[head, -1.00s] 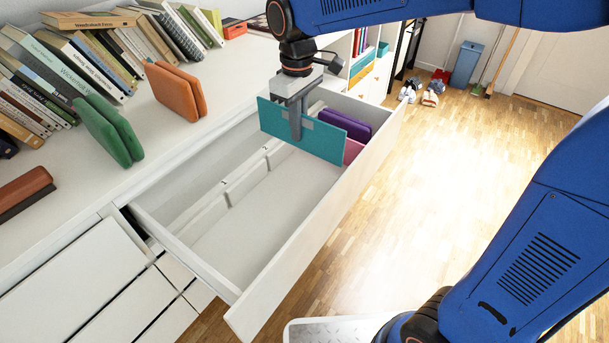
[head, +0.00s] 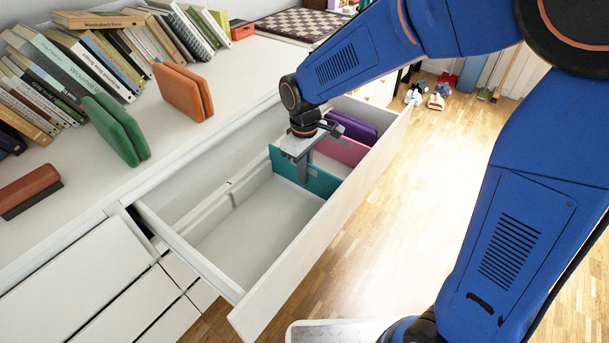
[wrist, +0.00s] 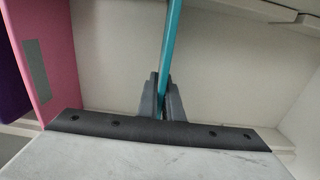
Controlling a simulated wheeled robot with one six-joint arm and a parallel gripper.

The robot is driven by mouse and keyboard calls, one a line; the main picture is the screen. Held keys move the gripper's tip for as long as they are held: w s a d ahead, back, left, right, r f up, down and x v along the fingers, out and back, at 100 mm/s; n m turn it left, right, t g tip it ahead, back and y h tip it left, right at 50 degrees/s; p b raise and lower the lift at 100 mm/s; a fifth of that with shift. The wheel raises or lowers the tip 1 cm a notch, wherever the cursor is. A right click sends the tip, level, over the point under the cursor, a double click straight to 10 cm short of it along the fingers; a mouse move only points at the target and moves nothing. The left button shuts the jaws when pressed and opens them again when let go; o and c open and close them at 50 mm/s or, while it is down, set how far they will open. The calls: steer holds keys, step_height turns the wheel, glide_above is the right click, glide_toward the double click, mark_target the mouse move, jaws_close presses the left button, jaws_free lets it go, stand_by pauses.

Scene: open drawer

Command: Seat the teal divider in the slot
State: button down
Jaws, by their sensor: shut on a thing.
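The teal divider (head: 318,182) stands upright across the inside of the open drawer (head: 262,215), between the back wall and the front panel. My gripper (head: 303,172) is shut on its top edge from above. In the wrist view the gripper fingers (wrist: 163,100) clasp the teal divider (wrist: 172,38), which shows as a thin edge running away from the jaws. In the head view the divider's lower part is down inside the drawer. The slot is hidden beneath it, so I cannot tell whether its bottom edge is fully down.
Rails (head: 232,186) run along the drawer's back wall. Green (head: 115,130) and orange (head: 183,92) folders and books (head: 75,65) stand on the top. The near drawer floor is clear.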

steer(key=shift+f, duration=0.55)
steer(key=shift+f, duration=0.1)
steer(key=c, duration=1.9)
jaws_free()
step_height(320, 180, up, 12)
